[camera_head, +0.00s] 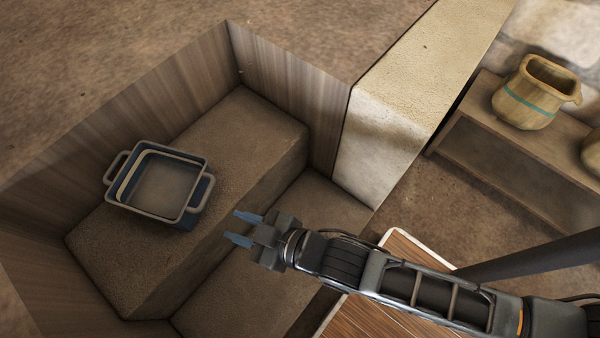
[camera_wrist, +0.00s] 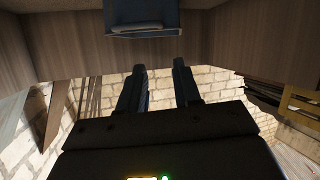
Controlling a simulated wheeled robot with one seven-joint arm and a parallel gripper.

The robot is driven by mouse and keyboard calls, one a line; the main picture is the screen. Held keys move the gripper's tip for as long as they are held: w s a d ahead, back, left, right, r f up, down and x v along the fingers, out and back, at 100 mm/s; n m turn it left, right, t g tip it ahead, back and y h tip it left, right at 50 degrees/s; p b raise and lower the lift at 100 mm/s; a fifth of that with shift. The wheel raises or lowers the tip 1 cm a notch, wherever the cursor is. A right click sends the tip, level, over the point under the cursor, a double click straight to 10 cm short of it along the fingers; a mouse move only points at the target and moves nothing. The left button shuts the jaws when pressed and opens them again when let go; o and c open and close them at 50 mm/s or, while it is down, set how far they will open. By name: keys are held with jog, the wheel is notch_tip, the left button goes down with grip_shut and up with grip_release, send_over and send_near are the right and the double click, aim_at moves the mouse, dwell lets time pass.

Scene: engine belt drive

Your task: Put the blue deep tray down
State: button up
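The blue deep tray (camera_head: 160,185) sits upright on a raised brown stone-like step inside a wood-lined recess, at the left in the head view. It has a pale rim and a looped handle at each of two opposite ends, and looks empty inside. My gripper (camera_head: 241,228) is to the right of the tray and apart from it. Its two fingers are spread with nothing between them. In the wrist view the fingers (camera_wrist: 160,75) are also apart, and part of the blue tray (camera_wrist: 141,28) shows beyond them at the top.
The step (camera_head: 160,265) has bare room around the tray. Wood-panelled walls (camera_head: 285,95) enclose the recess. A pale stone block (camera_head: 385,130) stands to the right. A yellowish pot (camera_head: 532,95) stands on a shelf (camera_head: 490,145) at the far right. A wooden tabletop (camera_head: 370,310) lies under my arm.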

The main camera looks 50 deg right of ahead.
jog(key=s+d+r+m+h, duration=0.1)
jog(key=s+d+r, duration=0.2)
jog(key=s, duration=0.3)
jog(key=s+d+r+m+t+h, duration=0.1)
jog(key=s+d+r, duration=0.3)
jog(key=s, duration=0.3)
jog(key=shift+d+m, duration=0.3)
jog(key=shift+d, duration=0.25)
jog(key=s+d+r, duration=0.1)
jog(key=s+r, duration=0.1)
jog(key=r, duration=0.1)
jog(key=s+d+r+m+h, duration=0.1)
jog(key=s+d+r, duration=0.1)
jog(key=s+r, duration=0.1)
jog(key=s+d+r+m, duration=0.1)
jog(key=s+r, duration=0.2)
jog(key=r, duration=0.2)
jog(key=shift+s+d+r+t+h, duration=0.1)
jog(key=shift+d+r+t+h, duration=0.05)
jog(key=shift+d+t+h, duration=0.2)
